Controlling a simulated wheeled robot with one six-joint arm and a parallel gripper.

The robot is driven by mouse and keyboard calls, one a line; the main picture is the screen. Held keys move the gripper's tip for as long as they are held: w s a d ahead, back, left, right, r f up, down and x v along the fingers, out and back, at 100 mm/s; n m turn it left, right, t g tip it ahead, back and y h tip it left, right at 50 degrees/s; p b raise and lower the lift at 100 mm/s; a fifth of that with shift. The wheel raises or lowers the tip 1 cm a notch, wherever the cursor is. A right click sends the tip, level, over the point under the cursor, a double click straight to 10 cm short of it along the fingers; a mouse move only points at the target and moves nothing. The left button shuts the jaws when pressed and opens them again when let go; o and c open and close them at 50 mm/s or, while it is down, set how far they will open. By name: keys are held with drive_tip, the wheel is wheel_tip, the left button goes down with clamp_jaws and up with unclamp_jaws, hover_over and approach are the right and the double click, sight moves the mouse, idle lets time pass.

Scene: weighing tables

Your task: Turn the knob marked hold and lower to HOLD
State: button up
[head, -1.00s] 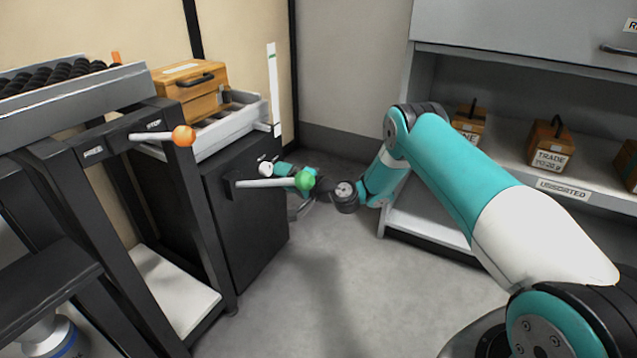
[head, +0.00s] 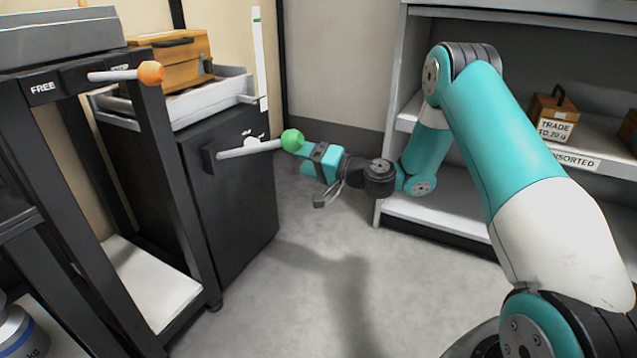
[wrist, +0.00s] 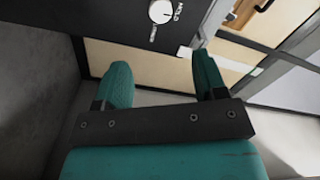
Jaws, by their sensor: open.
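The knob (wrist: 160,11) is a small white round dial on the front of a black cabinet (head: 235,200). In the wrist view it sits at the top edge, with the word HOLD printed beside it on the right. Where the knob points I cannot tell. In the head view the knob (head: 252,139) shows small, just behind the lever. My gripper (wrist: 162,75) has its two teal fingers apart and empty, short of the knob and not touching it. In the head view my gripper (head: 310,163) is right of the cabinet.
A lever with a green ball (head: 292,140) sticks out from the cabinet, close to my gripper in the picture. An orange-ball lever (head: 151,72) is on the black frame at left. A shelf unit (head: 450,215) stands at right. The floor between is clear.

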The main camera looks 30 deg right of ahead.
drive_tip(key=shift+b+v, duration=1.6)
drive_tip(key=shift+v, duration=0.1)
drive_tip(key=shift+a, duration=0.1)
